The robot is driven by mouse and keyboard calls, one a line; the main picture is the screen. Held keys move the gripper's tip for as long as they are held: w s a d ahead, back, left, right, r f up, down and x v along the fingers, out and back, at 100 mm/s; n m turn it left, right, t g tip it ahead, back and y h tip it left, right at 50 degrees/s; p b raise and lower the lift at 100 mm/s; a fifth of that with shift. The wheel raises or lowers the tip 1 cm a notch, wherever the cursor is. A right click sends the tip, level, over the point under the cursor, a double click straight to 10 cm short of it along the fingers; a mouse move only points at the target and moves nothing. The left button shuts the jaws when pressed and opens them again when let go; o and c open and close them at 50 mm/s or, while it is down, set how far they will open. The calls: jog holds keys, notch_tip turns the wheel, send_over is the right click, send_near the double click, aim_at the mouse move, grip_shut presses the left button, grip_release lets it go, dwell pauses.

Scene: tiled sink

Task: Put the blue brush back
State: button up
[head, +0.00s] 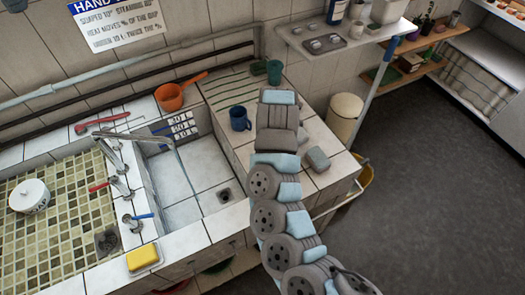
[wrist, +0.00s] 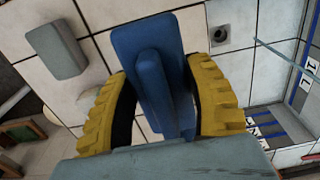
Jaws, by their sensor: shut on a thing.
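The blue brush (wrist: 146,42) is between the yellow fingers of my gripper (wrist: 165,72) in the wrist view. The fingers are shut on it, one on each side, and a raised blue ridge runs along its near face. Its lower end is hidden by the gripper body. In the head view my arm hides the brush and the fingers; the end of the arm is over the white tiled counter (head: 240,155), right of the basin. I cannot tell how high the brush is above the tiles.
A blue mug (head: 240,118) stands left of my arm, and a grey block (head: 317,160) lies to its right; the block also shows in the wrist view (wrist: 57,48). The basin (head: 188,172) is on the left. A green cup (head: 274,72) stands at the back.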

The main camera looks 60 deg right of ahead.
jog(key=shift+w+d+f+b, duration=0.35)
jog(key=shift+d+f+b, duration=0.15)
jog(key=shift+d, duration=0.05)
jog(key=shift+w+d+f, duration=0.3)
jog(key=shift+w+d, duration=0.25)
jog(key=shift+w, duration=0.25)
jog(key=shift+w+d+f+b, duration=0.5)
jog(key=shift+w+d+b, duration=0.1)
jog(key=shift+b, duration=0.15)
jog(key=shift+w+d+f+b, duration=0.45)
jog(key=shift+w+d+f, duration=0.2)
jog(key=shift+f, duration=0.15)
jog(key=shift+w+d+f+b, duration=0.4)
jog(key=shift+w+d+f, duration=0.2)
jog(key=shift+f, duration=0.25)
jog(key=shift+w+d+f+b, duration=0.45)
jog(key=shift+w+d+f, duration=0.2)
jog(key=shift+f, duration=0.15)
jog(key=shift+w+f, duration=0.15)
jog(key=shift+f, duration=0.15)
jog(key=shift+d+f, duration=0.1)
jog(key=shift+f, duration=0.05)
